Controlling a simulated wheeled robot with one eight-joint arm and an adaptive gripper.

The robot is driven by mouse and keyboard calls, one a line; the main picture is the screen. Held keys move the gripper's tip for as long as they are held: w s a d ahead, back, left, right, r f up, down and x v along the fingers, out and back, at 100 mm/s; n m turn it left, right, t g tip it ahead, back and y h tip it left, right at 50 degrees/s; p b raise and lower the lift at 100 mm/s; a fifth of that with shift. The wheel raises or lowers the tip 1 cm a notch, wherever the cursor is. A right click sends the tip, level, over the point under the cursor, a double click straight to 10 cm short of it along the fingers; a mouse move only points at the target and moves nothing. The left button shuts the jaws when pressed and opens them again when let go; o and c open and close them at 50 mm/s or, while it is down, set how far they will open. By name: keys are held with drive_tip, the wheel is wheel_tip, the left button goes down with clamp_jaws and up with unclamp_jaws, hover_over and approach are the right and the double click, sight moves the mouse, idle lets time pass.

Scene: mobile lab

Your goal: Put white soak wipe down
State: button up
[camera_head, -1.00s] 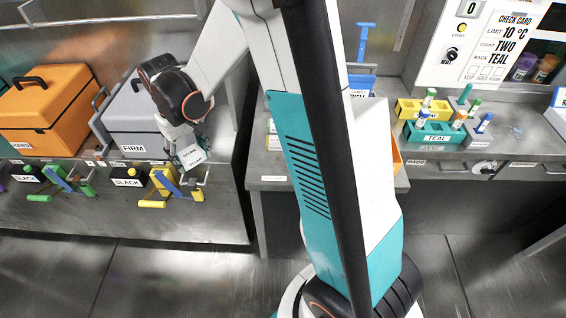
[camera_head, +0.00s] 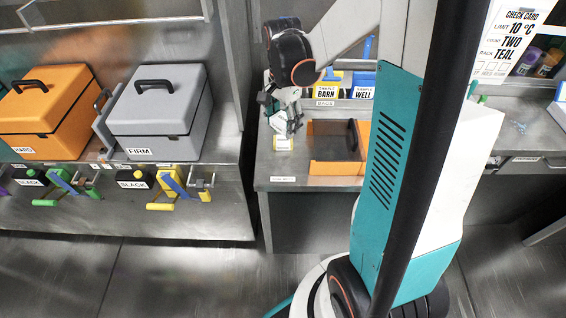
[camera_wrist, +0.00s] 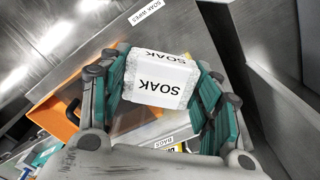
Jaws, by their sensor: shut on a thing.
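The white soak wipe (camera_wrist: 160,78) is a pale block printed SOAK, held between the teal-padded fingers of my gripper (camera_wrist: 165,85) in the wrist view. In the head view my gripper (camera_head: 285,122) is over the left side of the middle counter, left of the orange tray. A pale block (camera_head: 284,143) with a yellow edge shows just below the fingers there; whether it is the held wipe or another one, I cannot tell. The label SOAK WIPES (camera_wrist: 146,12) is on the counter's front edge in the wrist view. The gap between wipe and counter cannot be judged.
The orange tray (camera_head: 336,169) with a dark inside stands on the middle counter (camera_head: 272,172). Sample bags labelled BARN (camera_head: 326,90) and WELL (camera_head: 363,90) are behind it. Grey (camera_head: 160,110) and orange (camera_head: 45,115) cases stand on the left bench, across a gap.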

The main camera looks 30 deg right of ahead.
sight(283, 166)
wheel_tip(283, 166, down, 18)
drive_tip(key=b, duration=0.5)
drive_tip(key=shift+r+b, duration=0.1)
drive_tip(key=shift+b, duration=0.3)
drive_tip(key=o, duration=1.1)
wheel_tip(283, 166, up, 12)
drive_tip(key=p, duration=0.4)
drive_tip(key=shift+r, duration=0.1)
